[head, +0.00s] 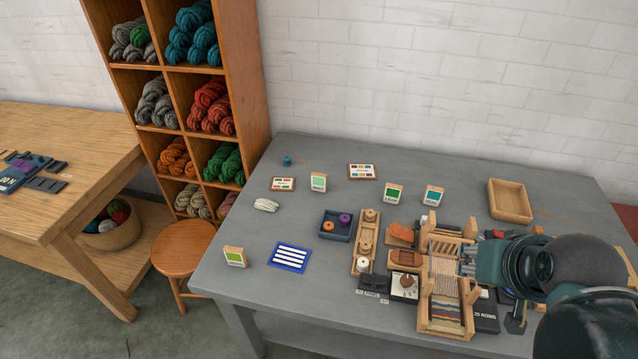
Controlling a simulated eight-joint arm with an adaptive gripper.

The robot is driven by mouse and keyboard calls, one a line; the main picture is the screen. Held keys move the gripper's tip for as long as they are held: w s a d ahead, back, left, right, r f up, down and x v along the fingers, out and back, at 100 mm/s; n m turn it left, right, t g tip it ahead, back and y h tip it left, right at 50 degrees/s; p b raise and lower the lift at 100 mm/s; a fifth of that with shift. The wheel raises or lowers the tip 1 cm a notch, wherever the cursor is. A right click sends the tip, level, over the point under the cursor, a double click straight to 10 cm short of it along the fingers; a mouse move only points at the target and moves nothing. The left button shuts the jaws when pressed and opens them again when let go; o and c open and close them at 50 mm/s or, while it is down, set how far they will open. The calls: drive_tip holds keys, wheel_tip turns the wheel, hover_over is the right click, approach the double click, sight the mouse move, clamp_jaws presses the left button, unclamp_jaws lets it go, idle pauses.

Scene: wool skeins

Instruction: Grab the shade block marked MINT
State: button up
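Several small upright shade blocks with coloured faces stand on the grey table; their lettering is too small to read with certainty. One with a pale green face (318,182) stands at the back left and looks closest to mint. A mid-green block (393,194) and a teal block (433,195) stand at the back middle. A yellowish-green block (235,256) stands near the left edge. My gripper (468,259) is at the right, over the small wooden loom, well apart from all the blocks. Its fingers are small and dark here, so their opening is unclear.
The wooden loom (445,310) fills the front right. A dark tray with yarn spools (336,230), a wooden spool rack (366,240), a striped blue card (289,257) and a white skein (266,205) lie left of it. An empty wooden tray (510,201) is at the back right.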

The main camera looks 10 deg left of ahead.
idle(0.3)
drive_tip(key=w+a+r+n+g+p, duration=0.1)
drive_tip(key=w+a+r+n+p, duration=0.15)
drive_tip(key=w, duration=0.35)
drive_tip(key=w+a+r+n+g+p, duration=0.1)
drive_tip(key=w+a+r+n, duration=0.1)
drive_tip(key=w+a+r, duration=0.3)
drive_tip(key=n+g+p, duration=0.5)
drive_tip(key=n+p, duration=0.3)
drive_tip(key=n, duration=0.5)
hover_over(319, 174)
drive_tip(key=d, duration=0.1)
wheel_tip(319, 174, down, 17)
drive_tip(key=shift+f, duration=0.1)
drive_tip(key=shift+w+a+f, duration=0.1)
drive_tip(key=shift+a+f, duration=0.35)
drive_tip(key=shift+f, duration=0.05)
drive_tip(key=shift+f, duration=1.3)
